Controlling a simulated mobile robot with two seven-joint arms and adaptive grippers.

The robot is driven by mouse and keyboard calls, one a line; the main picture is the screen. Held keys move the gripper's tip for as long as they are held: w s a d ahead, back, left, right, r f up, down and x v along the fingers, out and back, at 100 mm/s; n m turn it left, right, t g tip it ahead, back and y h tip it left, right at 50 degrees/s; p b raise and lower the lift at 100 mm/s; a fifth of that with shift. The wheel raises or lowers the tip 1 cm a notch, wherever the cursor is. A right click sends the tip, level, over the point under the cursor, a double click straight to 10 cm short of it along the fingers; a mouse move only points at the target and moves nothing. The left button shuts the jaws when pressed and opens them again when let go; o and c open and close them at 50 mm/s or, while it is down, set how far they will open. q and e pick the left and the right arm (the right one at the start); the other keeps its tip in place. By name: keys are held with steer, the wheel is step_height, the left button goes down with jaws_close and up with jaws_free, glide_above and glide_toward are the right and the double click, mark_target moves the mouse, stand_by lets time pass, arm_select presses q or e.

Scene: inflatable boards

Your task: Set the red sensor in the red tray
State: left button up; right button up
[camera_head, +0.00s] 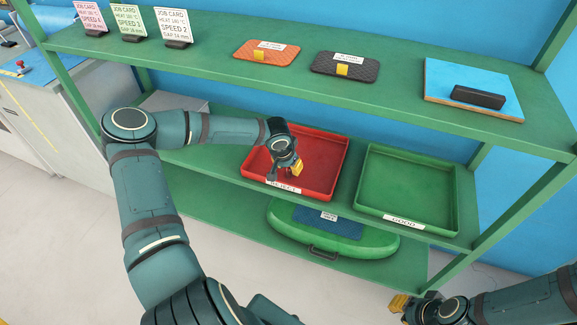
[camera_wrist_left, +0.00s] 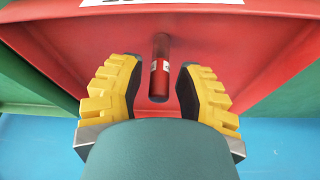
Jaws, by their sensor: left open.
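The red sensor (camera_wrist_left: 160,68), a small red cylinder with dark ends and a pale label, shows in the left wrist view over the red tray's floor. The red tray (camera_head: 325,152) lies on the middle shelf with a white label on its front edge; it also shows in the left wrist view (camera_wrist_left: 240,62). My left gripper (camera_head: 292,171) is over the tray's front part. Its yellow fingers (camera_wrist_left: 160,95) are open on either side of the sensor, with gaps visible. The head view hides the sensor behind the gripper. My right gripper (camera_head: 400,303) is partly visible at bottom right.
A green tray (camera_head: 410,185) stands right of the red tray. A green inflatable board (camera_head: 370,246) lies on the lower shelf. The upper shelf (camera_head: 210,45) overhangs behind and holds job cards, an orange and a black pad, and a black block (camera_head: 478,97) on a blue-topped board.

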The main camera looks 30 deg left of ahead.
arm_select(q)
steer(key=v, duration=0.7)
steer(key=shift+r+p, duration=0.25)
steer(key=shift+p, duration=0.1)
steer(key=shift+s, duration=0.15)
